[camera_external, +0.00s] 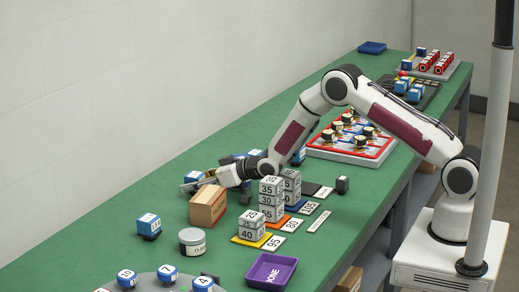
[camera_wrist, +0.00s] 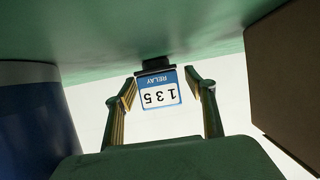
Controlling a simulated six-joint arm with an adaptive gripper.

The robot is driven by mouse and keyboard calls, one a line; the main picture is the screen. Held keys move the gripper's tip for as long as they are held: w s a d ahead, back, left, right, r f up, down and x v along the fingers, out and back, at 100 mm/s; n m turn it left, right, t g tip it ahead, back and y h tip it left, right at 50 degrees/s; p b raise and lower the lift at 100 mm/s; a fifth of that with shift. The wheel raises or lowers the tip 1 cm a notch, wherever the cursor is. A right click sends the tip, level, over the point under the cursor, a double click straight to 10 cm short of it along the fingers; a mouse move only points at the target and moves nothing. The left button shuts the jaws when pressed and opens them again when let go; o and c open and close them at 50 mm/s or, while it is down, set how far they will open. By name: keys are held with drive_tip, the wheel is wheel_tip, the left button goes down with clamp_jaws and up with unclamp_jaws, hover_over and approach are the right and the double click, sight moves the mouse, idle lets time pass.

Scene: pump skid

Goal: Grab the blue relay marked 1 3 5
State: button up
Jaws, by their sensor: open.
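The blue relay marked 1 3 5 (camera_wrist: 158,91) is upside down in the wrist view, its white label facing the camera. It shows between the two fingertips of my gripper (camera_wrist: 166,92), with gaps visible on both sides. In the external view my gripper (camera_external: 188,184) reaches low over the green table, just behind the brown box. A small blue block (camera_external: 194,176) at its fingertips seems to be this relay, mostly hidden by the fingers. My gripper is open and holds nothing. I cannot tell how deep the relay sits between the fingers.
The brown box (camera_external: 208,206) stands close beside my gripper and fills the right of the wrist view. A large blue object (camera_wrist: 30,120) is close on the left there.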

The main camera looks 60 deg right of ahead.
sight(195, 174)
drive_tip(key=c, duration=1.3)
drive_tip(key=shift+r, duration=0.2)
drive_tip(key=shift+r, duration=4.85)
